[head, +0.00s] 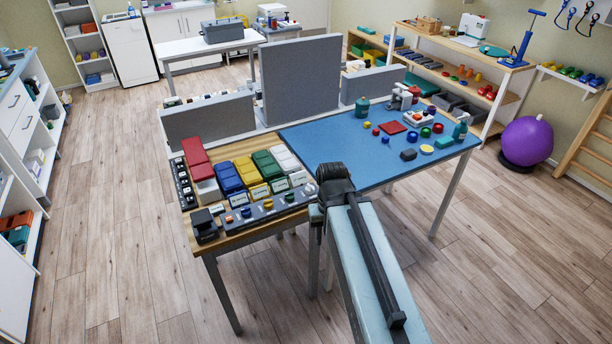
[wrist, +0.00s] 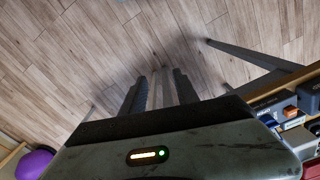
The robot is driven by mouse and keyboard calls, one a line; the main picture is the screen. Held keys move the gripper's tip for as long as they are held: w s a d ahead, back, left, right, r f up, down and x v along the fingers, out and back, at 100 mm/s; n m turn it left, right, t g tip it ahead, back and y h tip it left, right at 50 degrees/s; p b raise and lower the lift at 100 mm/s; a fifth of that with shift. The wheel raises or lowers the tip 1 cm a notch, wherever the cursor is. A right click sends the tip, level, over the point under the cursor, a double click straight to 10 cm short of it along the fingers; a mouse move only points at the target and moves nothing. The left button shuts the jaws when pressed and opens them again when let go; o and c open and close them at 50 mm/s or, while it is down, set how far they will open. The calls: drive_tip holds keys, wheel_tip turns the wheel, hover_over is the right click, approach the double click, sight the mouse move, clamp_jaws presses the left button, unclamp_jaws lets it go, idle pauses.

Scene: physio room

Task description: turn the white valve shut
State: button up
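A small white knob, which looks like the white valve (head: 310,189), sits at the right end of a dark strip along the front of the wooden bench top. Blue, yellow and orange knobs stand in a row to its left. Its exact turn angle is too small to tell. My arm's dark joint is just right of it in the head view. My gripper (wrist: 157,80) shows in the wrist view with its two dark fingers apart and nothing between them, over bare floor. The fingers are hidden in the head view. The valve cannot be made out in the wrist view.
The wooden bench top (head: 231,243) holds coloured bins and a dark box (head: 204,226). A blue table (head: 330,140) with small objects adjoins on the right. Grey panels (head: 300,82) stand behind. A purple ball (head: 526,140) is far right. The floor (head: 120,240) at left is clear.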

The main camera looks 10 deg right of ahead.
drive_tip(key=shift+w+r, duration=0.1)
drive_tip(key=shift+w, duration=0.05)
drive_tip(key=o, duration=0.4)
drive_tip(key=shift+w, duration=0.35)
wheel_tip(320, 180, up, 2)
drive_tip(key=n+p, duration=0.2)
drive_tip(key=n, duration=1.1)
hover_over(310, 186)
drive_tip(key=shift+w+r, duration=0.15)
drive_tip(key=shift+r, duration=0.05)
wheel_tip(310, 186, down, 8)
drive_tip(key=b, duration=0.7)
drive_tip(key=shift+b, duration=0.35)
drive_tip(key=shift+r, duration=0.1)
drive_tip(key=shift+m, duration=0.3)
clamp_jaws()
